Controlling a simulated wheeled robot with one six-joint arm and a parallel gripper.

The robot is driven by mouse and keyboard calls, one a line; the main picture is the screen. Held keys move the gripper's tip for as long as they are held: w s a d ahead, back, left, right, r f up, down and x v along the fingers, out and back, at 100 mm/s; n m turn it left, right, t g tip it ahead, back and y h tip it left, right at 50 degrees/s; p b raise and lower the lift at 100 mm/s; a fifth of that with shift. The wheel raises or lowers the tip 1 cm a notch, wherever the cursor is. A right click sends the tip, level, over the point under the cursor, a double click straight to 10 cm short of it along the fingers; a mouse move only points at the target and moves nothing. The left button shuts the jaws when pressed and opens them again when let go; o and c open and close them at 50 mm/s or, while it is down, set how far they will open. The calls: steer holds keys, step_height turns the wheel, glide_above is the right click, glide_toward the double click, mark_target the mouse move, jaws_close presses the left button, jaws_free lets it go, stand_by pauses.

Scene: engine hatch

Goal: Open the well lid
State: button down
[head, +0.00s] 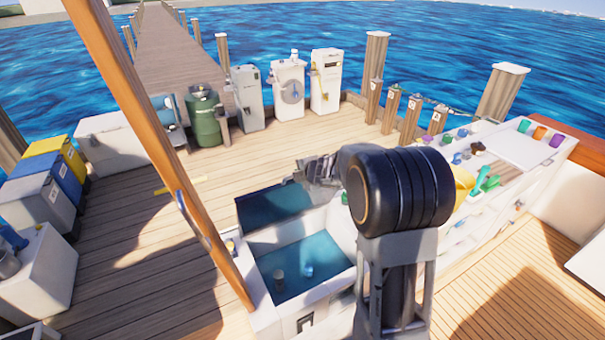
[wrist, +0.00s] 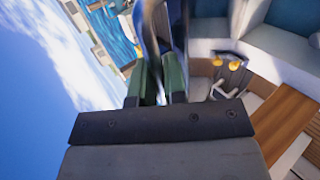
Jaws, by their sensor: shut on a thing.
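The well (head: 262,325) is a white box in the middle of the head view, with blue water and a few small items inside. Its lid (head: 272,207) looks like a dark panel raised at the far side of the opening, which is uncovered. My gripper (head: 308,174) is at the lid's upper right edge, partly hidden by my arm. In the wrist view my green fingers (wrist: 157,75) are shut on a thin, blurred dark piece, seemingly the lid's edge or handle. The exact contact is hidden.
A wooden post (head: 150,120) slants close to the well's left side. A white counter (head: 510,150) with cups and tools runs along the right. White cabinets (head: 290,88) and a green barrel (head: 204,112) stand behind.

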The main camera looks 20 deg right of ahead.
steer(key=c, duration=1.2)
jaws_free()
steer(key=v, duration=1.3)
steer(key=shift+s+d+r, duration=0.1)
steer(key=shift+s+r, duration=0.05)
steer(key=shift+s, duration=0.2)
steer(key=shift+d, duration=0.1)
